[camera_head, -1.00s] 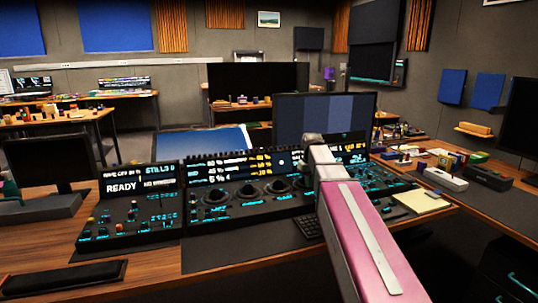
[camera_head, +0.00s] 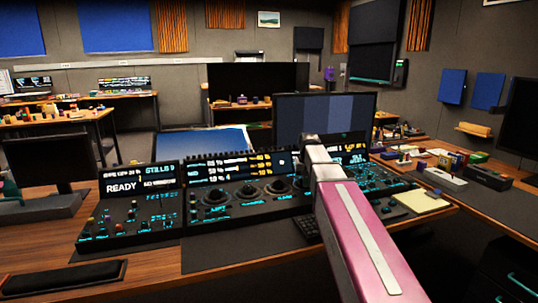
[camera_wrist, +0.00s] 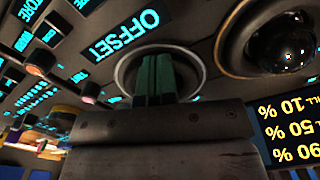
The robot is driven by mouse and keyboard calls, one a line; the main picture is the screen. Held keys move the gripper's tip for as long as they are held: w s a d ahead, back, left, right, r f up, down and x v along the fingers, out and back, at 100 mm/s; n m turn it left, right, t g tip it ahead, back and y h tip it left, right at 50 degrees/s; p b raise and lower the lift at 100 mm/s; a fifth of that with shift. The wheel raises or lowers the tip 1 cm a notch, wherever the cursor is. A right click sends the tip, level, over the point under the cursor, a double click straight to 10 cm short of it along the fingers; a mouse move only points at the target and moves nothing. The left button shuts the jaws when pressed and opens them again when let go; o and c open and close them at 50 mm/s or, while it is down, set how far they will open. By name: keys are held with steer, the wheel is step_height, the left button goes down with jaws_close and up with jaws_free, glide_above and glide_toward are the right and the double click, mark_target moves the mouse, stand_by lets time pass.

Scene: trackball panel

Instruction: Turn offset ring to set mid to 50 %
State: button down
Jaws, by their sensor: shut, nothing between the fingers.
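The offset ring (camera_wrist: 120,80) is a dark round collar with a pale rim beside the cyan OFFSET label in the wrist view. My gripper (camera_wrist: 155,62) has green fingers, shut together and empty, over the ring's middle. The fingers and gripper body hide much of the ring, and I cannot tell whether they touch it. The panel display (camera_wrist: 288,125) appears upside down, with yellow lines reading 10 %, 50 % and 90 %. In the head view my arm hides the offset ring and fingertips; the display (camera_head: 232,170) is too small to read surely.
A shiny black trackball (camera_wrist: 283,42) sits beside the offset ring. Several trackballs, including one (camera_head: 247,191) near the middle, line the control panel (camera_head: 200,222). Small knobs (camera_wrist: 90,92) stand on the ring's other side. A monitor (camera_head: 325,118) stands behind the panel, and a yellow notepad (camera_head: 420,201) lies right.

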steer(key=shift+f, duration=0.1)
steer(key=shift+a+m, duration=0.35)
steer(key=shift+m, duration=0.65)
steer(key=shift+w, duration=0.1)
step_height(320, 180, up, 9)
stand_by(0.8)
steer(key=shift+r, duration=0.2)
